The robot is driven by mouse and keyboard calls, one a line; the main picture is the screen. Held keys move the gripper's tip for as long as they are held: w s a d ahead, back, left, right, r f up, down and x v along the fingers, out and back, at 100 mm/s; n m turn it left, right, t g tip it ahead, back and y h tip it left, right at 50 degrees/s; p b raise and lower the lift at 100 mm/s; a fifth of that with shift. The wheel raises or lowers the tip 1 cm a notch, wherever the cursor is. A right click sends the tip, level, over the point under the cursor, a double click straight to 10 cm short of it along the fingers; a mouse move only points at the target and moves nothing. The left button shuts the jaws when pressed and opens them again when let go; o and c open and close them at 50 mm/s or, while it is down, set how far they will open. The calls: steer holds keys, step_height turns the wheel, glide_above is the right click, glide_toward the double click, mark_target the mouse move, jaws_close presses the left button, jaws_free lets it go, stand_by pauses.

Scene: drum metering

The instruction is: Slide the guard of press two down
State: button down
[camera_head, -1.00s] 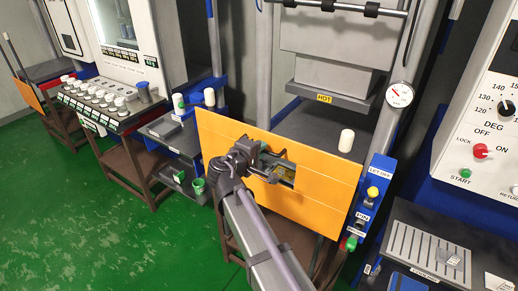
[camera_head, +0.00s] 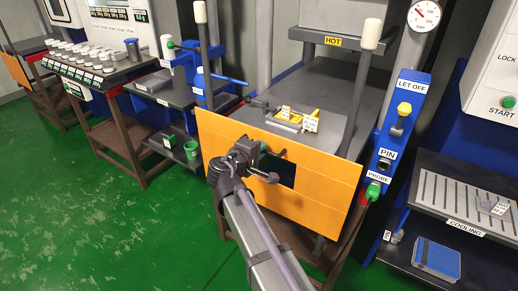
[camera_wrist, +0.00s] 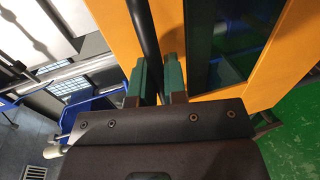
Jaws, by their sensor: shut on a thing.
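The guard (camera_head: 325,190) of the press is an orange panel with a dark window, standing in front of the press bed below the HOT label. My gripper (camera_head: 275,165) is at the guard's front, beside the window. In the wrist view my gripper (camera_wrist: 161,82) has its green fingers closed on a dark handle bar (camera_wrist: 143,30) that runs along the orange guard. The handle is mostly hidden by my gripper in the head view. The press bed (camera_head: 330,80) shows above the guard's top edge, with a yellow-and-grey piece (camera_head: 292,118) on it.
White-capped posts rise at the guard's left (camera_head: 200,12) and right (camera_head: 370,34). A blue control box (camera_head: 398,125) labelled LET OFF and PIN stands close on the right. A cooling rack (camera_head: 455,195) is farther right. Green floor is clear at left.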

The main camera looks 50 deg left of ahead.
step_height(320, 180, down, 11)
steer(key=b, duration=0.8)
steer(key=shift+r, duration=0.1)
steer(key=shift+s+d, duration=0.1)
steer(key=c, duration=1.2)
jaws_free()
steer(key=p, duration=0.2)
glide_toward(265, 171)
steer(key=v, duration=0.5)
